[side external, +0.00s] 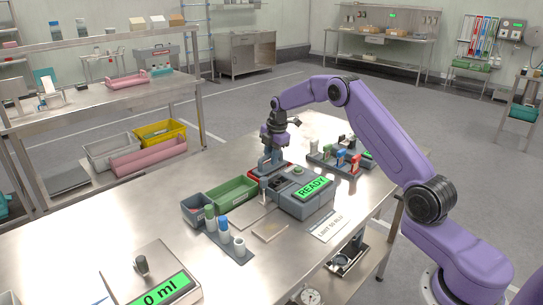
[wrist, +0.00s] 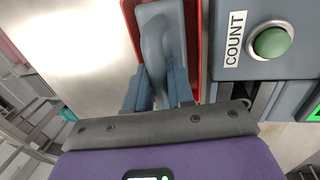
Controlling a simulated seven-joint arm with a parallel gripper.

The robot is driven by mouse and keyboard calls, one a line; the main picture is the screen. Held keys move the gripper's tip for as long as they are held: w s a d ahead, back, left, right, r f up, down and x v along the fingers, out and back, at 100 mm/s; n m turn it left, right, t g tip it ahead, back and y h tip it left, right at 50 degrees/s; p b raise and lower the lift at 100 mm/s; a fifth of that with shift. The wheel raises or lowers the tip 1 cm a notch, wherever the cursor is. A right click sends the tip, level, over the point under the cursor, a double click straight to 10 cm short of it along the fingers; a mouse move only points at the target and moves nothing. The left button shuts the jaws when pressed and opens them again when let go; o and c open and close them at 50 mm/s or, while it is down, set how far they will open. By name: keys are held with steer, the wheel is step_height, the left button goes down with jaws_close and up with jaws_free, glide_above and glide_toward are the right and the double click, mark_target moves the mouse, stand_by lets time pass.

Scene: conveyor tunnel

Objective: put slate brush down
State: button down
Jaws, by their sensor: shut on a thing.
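The slate brush (wrist: 160,28) is a long blue-grey piece in the upper middle of the wrist view. My gripper (wrist: 161,88) is shut on its near part, with one blue finger on each side. The brush lies over or in a narrow red tray (wrist: 194,45); I cannot tell whether it touches the bottom. In the side view my gripper (side external: 271,161) points down at the red tray (side external: 286,169), just behind the grey machine, and the brush is hard to make out from the fingers.
The grey machine (side external: 302,206) with a green READY display stands beside the tray. Its green COUNT button (wrist: 271,43) is close on the right in the wrist view. A green bin (side external: 231,193), upright cylinders (side external: 224,231) and a scale (side external: 150,280) stand nearby.

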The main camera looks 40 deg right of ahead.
mark_target(277, 167)
steer(key=shift+f, duration=0.15)
steer(key=c, duration=1)
jaws_free()
steer(key=r, duration=0.4)
steer(key=s+r, duration=0.1)
steer(key=r, duration=0.3)
steer(key=s+r, duration=0.1)
steer(key=r, duration=0.3)
steer(key=shift+s, duration=0.2)
